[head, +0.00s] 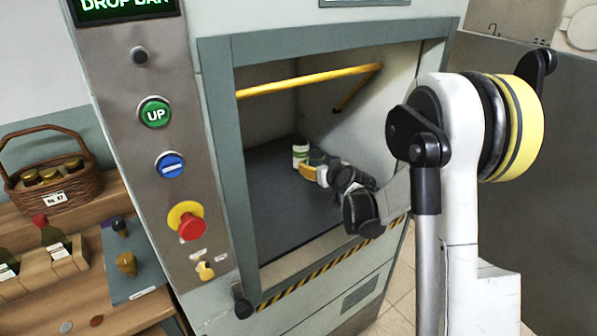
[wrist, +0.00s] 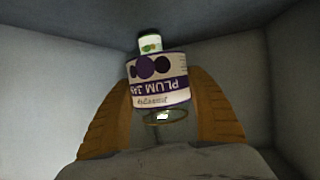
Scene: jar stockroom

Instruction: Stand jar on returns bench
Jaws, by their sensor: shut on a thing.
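My gripper (head: 309,171) reaches into the open bay of a grey lift cabinet. In the wrist view its two orange fingers (wrist: 155,118) are closed on either side of a jar labelled "PLUM JA…" (wrist: 158,82), with purple fruit on its label. The label reads upside down in that view. In the head view the plum jar (head: 317,157) shows only in part, behind the fingers. Whether the plum jar touches the floor, I cannot tell.
A raised yellow bar (head: 310,80) crosses the bay above a dark floor (head: 275,215). The control panel has UP (head: 155,112), blue and red buttons. A wooden bench (head: 95,325) at left holds a basket (head: 62,188), bottles and a blue-grey mat (head: 140,277).

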